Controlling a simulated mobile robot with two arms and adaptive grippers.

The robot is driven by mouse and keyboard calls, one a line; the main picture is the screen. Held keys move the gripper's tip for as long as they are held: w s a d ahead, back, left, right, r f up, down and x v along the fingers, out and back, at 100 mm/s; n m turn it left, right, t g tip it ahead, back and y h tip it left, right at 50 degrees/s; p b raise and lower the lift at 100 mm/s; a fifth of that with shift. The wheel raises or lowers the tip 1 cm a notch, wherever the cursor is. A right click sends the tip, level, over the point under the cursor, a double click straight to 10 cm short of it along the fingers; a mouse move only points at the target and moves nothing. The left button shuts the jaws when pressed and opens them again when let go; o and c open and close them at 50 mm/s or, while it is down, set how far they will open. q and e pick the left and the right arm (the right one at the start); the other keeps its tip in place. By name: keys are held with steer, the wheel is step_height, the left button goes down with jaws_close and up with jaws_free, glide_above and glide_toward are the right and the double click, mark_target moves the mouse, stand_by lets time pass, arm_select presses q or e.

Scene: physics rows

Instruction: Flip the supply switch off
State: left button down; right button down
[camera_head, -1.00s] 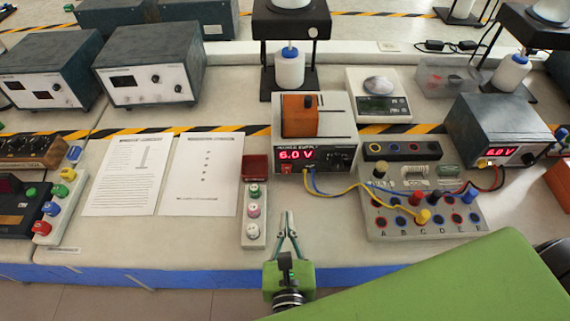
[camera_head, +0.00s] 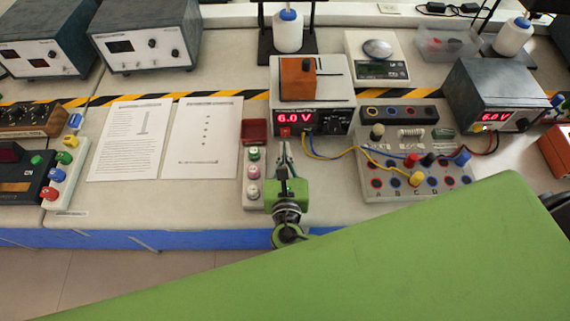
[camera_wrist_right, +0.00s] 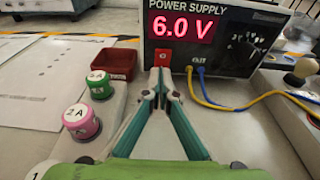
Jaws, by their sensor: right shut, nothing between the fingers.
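The power supply (camera_head: 340,118) stands mid-bench, its red display reading 6.0 V. Its red supply switch (camera_head: 284,132) is low on the left of the front panel; in the right wrist view the switch (camera_wrist_right: 163,57) shows just above and beyond the fingertips. My right gripper (camera_head: 284,148) is shut and empty, pointing at the panel just below the switch; its tips (camera_wrist_right: 160,76) look close to it, but I cannot tell whether they touch. Yellow and blue leads (camera_wrist_right: 210,98) run from the panel's output sockets to the right. My left gripper is not in view.
A strip of capped weights (camera_head: 253,185) and a red tray (camera_head: 255,132) are left of my gripper. The terminal board (camera_head: 400,192) with plugs is to the right. Paper sheets (camera_head: 130,140) lie left. An orange block (camera_head: 297,78) sits on the supply.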

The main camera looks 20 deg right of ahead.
mark_target(284, 132)
steer(key=shift+w+d+r, duration=0.15)
steer(key=shift+w+r, duration=0.05)
steer(key=shift+w, duration=0.4)
steer(key=shift+w+d+r, duration=0.15)
steer(key=shift+w, duration=0.4)
steer(key=shift+w+d+f+p, duration=0.1)
steer(key=shift+w+p, duration=0.2)
steer(key=shift+w, duration=0.1)
steer(key=p, duration=0.1)
steer(key=r+p, duration=0.1)
steer(key=p, duration=0.1)
steer(key=shift+w+d+g, duration=0.1)
steer(key=shift+w+g, duration=0.15)
steer(key=shift+g, duration=0.05)
steer(key=shift+f, duration=0.35)
